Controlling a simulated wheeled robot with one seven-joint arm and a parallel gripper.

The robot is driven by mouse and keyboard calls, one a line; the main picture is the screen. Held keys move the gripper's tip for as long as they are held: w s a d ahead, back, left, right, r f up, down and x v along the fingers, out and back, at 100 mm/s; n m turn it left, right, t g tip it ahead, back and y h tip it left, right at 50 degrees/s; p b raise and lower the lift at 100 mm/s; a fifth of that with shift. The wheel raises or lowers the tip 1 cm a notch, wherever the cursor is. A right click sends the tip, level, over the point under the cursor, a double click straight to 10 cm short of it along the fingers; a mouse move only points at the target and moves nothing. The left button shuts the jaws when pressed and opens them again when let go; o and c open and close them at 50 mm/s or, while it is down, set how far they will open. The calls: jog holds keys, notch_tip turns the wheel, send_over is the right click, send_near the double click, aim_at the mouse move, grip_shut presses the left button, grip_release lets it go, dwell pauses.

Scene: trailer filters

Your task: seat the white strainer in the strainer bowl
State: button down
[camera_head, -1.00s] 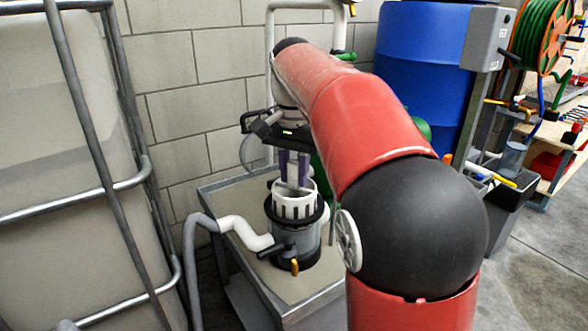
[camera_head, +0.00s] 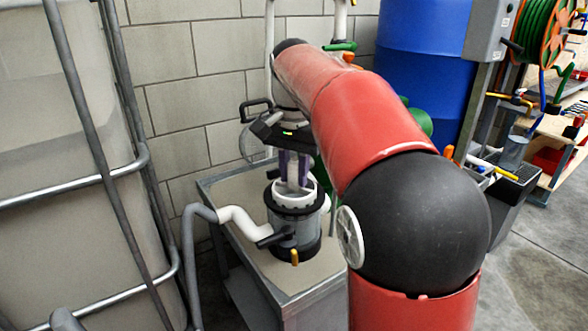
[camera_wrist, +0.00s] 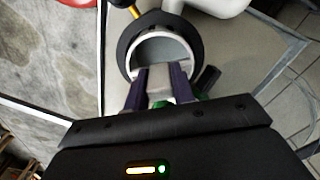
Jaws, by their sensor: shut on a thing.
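The white strainer (camera_head: 294,191) sits mostly down inside the grey strainer bowl (camera_head: 294,232); only its upper rim stands above the bowl's black collar in the head view. My gripper (camera_head: 295,182) is above the bowl, pointing down, with its purple fingers shut on the strainer. In the wrist view, my gripper (camera_wrist: 158,90) reaches over the strainer's round white rim (camera_wrist: 183,45), which lies within the dark collar of the bowl (camera_wrist: 133,40). Whether the strainer touches the bowl's bottom is hidden.
The bowl stands on a metal-edged bench (camera_head: 230,185). A caged tank (camera_head: 60,150) stands left, a blue barrel (camera_head: 415,65) behind right.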

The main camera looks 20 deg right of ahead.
jog(key=shift+f+b, duration=0.8)
jog(key=shift+f, duration=0.5)
jog(key=c, duration=1.1)
grip_release()
notch_tip(320, 180, up, 8)
jog(key=p, duration=0.2)
jog(key=shift+p, duration=0.3)
